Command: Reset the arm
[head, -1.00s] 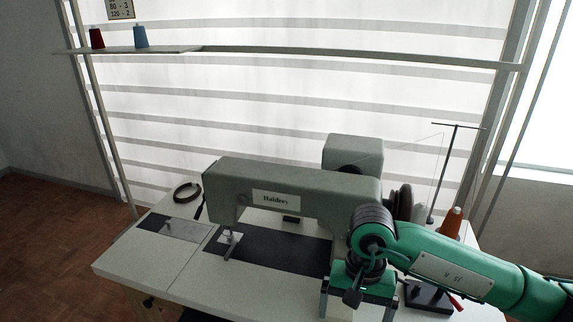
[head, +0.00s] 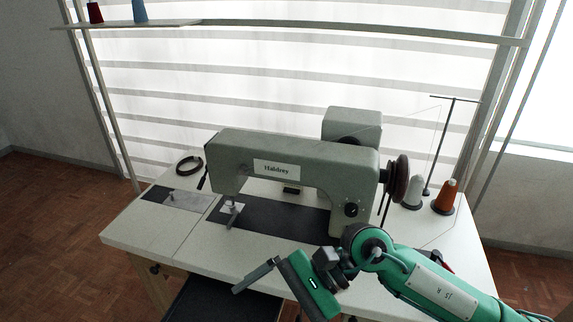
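My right arm comes in from the lower right, green with dark joints. Its gripper (head: 262,307) hangs over the front edge of the table, turned toward the lower left. One dark finger shows at the far end of the green palm; the other is cut off by the bottom of the picture. The finger stands at the palm's outer end, so the gripper looks open, and nothing shows in it. The grey sewing machine (head: 290,160) stands on the white table (head: 150,236) behind the gripper, apart from it. My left gripper is not in view.
A dark ring (head: 189,165) lies at the table's back left. A shelf rail (head: 350,33) crosses above. The floor (head: 60,230) at left is clear.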

